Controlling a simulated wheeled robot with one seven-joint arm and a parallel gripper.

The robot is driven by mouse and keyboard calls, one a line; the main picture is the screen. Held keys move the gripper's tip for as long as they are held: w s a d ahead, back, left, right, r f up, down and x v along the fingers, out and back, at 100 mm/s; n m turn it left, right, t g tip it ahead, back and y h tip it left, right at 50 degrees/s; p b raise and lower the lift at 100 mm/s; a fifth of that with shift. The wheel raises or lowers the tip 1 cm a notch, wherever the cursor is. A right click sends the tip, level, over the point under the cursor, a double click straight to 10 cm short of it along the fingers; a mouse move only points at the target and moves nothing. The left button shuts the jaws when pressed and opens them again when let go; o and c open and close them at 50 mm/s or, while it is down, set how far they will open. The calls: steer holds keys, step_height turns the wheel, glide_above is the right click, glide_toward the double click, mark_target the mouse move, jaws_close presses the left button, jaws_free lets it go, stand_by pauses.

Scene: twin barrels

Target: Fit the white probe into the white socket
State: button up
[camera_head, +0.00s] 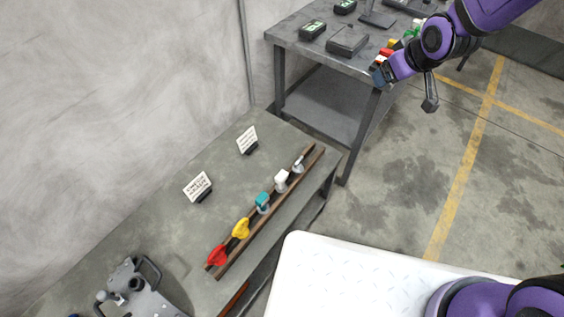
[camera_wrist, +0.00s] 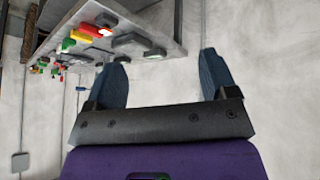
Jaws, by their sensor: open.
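A white piece (camera_head: 282,178), which looks like the white probe, stands in a dark brown rack (camera_head: 228,262) on the near grey bench. My gripper (camera_head: 379,74) is far from it, up and to the right, in front of the far table. In the wrist view my gripper (camera_wrist: 163,66) has its two blue-grey fingers wide apart with nothing between them. Small red, yellow, green and white parts (camera_wrist: 90,31) show on the table in the wrist view. I cannot tell which of them, if any, is the white socket.
The rack also holds red (camera_head: 217,256), yellow (camera_head: 241,228) and teal (camera_head: 262,201) pieces and a grey one. Two signs (camera_head: 198,186) stand behind it. The far table (camera_head: 290,41) carries dark devices. A grey fixture (camera_head: 135,290) sits at the bench's near end. Floor is clear at right.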

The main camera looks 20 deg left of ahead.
steer(key=a+f+n+y, duration=0.1)
steer(key=a+f+n, duration=0.1)
steer(key=a+f, duration=0.65)
steer(key=n+g+y, duration=0.3)
steer(key=y, duration=0.1)
glide_toward(285, 180)
steer(key=a+f, duration=0.1)
steer(key=x, duration=0.5)
steer(key=shift+s+a, duration=0.15)
steer(key=shift+a, duration=0.05)
steer(key=shift+w+x, duration=0.2)
steer(key=shift+x, duration=1.2)
steer(key=shift+w+x, duration=0.2)
steer(key=shift+x, duration=1.15)
steer(key=shift+d, duration=0.15)
steer(key=shift+c, duration=0.4)
steer(key=shift+r, duration=0.1)
steer(key=c, duration=1)
